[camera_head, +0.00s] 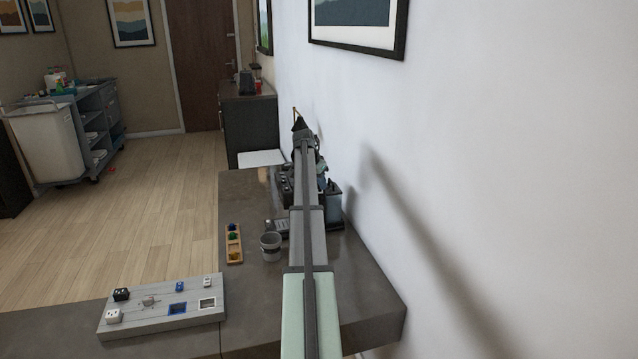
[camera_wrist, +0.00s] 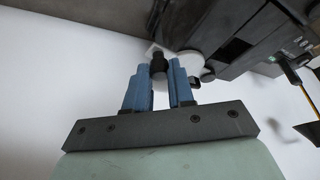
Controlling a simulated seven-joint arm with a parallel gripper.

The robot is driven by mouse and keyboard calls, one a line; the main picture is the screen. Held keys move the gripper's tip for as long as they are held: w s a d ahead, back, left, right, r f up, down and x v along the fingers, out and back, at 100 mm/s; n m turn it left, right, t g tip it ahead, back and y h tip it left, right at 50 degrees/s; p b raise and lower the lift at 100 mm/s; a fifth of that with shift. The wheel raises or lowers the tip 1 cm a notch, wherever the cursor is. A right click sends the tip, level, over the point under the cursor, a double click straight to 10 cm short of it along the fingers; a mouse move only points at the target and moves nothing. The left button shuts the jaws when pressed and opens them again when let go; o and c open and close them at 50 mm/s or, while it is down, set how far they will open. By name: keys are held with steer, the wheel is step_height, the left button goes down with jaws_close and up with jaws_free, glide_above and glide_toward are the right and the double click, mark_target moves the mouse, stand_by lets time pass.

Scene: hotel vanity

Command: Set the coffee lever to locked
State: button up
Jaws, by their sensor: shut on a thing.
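The dark coffee machine (camera_wrist: 235,40) fills the upper right of the wrist view. A pale round part with a black knob (camera_wrist: 158,64) sits at its side; I take this for the coffee lever. My gripper (camera_wrist: 165,72), with blue fingers, is shut on the black knob, which shows between the fingertips. In the head view the coffee machine (camera_head: 333,198) stands on the counter near the wall, and my arm hides much of it. The lever and my fingertips cannot be made out there. I cannot tell the lever's setting.
On the counter (camera_head: 375,295) stand a grey cup (camera_head: 271,246) and a wooden tray (camera_head: 235,258) with small coloured items. A grey panel (camera_head: 160,322) with switches and sockets lies at the near left. The white wall (camera_head: 500,150) is close on the right.

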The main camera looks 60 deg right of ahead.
jaws_close()
steer(key=shift+w, duration=0.15)
steer(key=w+m+g, duration=0.1)
steer(key=w+m, duration=0.1)
steer(key=w+m+y, duration=0.1)
steer(key=w+m, duration=0.1)
steer(key=m, duration=0.1)
steer(key=w+a+m+g, duration=0.1)
steer(key=w+m, duration=0.1)
steer(key=shift+w+m+g, duration=0.3)
steer(key=w+m, duration=0.1)
steer(key=w+d+m+y, duration=0.1)
steer(key=w+m, duration=0.1)
steer(key=shift+r+m+g+y, duration=0.1)
steer(key=shift+m+g+y, duration=0.2)
steer(key=shift+w+d+m+y, duration=0.25)
steer(key=shift+w+m, duration=0.2)
steer(key=shift+m, duration=0.1)
steer(key=shift+w+d+m+y, duration=0.25)
steer(key=shift+w+m, duration=0.15)
steer(key=shift+m, duration=0.15)
steer(key=shift+w+d+m+y, duration=0.45)
steer(key=shift+w+m, duration=0.1)
steer(key=shift+m, duration=0.55)
